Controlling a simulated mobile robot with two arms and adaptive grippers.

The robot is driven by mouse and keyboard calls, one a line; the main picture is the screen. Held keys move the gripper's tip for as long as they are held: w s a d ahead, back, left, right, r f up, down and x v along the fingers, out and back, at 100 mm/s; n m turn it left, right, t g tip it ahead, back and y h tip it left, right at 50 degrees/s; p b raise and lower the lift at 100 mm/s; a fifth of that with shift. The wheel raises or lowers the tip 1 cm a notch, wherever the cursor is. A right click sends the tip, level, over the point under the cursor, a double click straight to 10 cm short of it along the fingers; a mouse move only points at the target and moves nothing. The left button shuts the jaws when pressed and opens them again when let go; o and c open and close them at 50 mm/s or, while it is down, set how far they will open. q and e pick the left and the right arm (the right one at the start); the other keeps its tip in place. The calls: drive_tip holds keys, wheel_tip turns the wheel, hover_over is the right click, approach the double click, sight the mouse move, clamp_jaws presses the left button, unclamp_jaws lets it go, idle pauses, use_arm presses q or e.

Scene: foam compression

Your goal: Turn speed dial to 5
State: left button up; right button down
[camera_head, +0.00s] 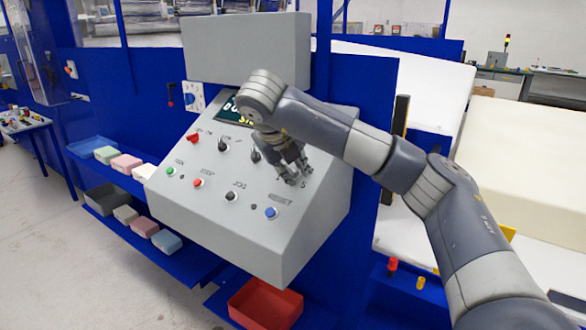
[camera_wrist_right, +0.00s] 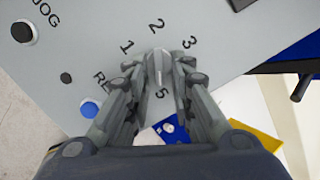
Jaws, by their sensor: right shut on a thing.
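The speed dial (camera_wrist_right: 160,62) is a small grey knob on the sloped grey control panel (camera_head: 250,255), ringed by black numbers. In the right wrist view 1, 2, 3 and 5 show around it; 4 is hidden behind a finger. In the head view the gripper hides the dial. My left gripper is not in view.
Near the dial are a blue RESET button (camera_head: 271,212), a black JOG button (camera_head: 231,196), a red button (camera_head: 197,183), a green button (camera_head: 170,171) and black switches (camera_head: 223,150). My arm partly hides the display (camera_head: 228,112). Foam blocks (camera_head: 126,163) lie on shelves at left; a red bin (camera_head: 265,306) stands below.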

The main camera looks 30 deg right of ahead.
drive_tip(key=shift+r, duration=0.1)
idle(0.4)
drive_tip(key=c, duration=1.7)
unclamp_jaws()
drive_tip(key=v, duration=1.2)
